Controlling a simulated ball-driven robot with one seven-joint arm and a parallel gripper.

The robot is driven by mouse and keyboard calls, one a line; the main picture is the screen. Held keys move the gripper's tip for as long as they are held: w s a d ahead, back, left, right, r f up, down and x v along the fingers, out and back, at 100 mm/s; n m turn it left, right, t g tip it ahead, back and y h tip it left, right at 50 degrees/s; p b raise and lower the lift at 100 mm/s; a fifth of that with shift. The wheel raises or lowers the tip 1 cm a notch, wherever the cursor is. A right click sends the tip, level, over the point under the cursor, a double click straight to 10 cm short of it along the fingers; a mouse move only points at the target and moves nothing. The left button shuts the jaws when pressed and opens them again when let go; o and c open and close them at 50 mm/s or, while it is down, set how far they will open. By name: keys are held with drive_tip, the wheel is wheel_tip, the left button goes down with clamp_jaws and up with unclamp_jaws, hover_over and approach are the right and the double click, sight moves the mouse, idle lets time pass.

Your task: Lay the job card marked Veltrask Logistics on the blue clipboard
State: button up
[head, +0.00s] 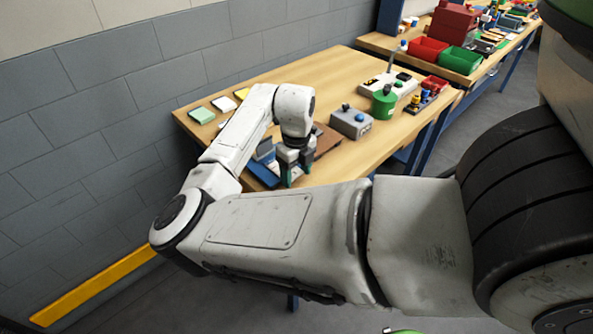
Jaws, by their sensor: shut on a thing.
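My gripper (293,172) is low over the near left part of the bench, with dark jaws and teal fingertips pointing down. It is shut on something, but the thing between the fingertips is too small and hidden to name. The blue clipboard (262,173) lies at the bench's near left edge, partly hidden by my arm and gripper. A pale green card (201,115), a white card (224,104) and a yellow card (242,94) lie in a row at the back left. No writing is readable, so I cannot tell which is Veltrask Logistics.
A brown board (327,141) lies right of my gripper. The middle back of the wooden bench (318,76) is clear.

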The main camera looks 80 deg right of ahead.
drive_tip(key=shift+f, duration=0.2)
drive_tip(key=o, duration=1)
drive_tip(key=shift+r, duration=0.1)
wheel_tip(320, 180, up, 12)
drive_tip(key=shift+r+b, duration=0.15)
drive_tip(key=shift+b, duration=0.6)
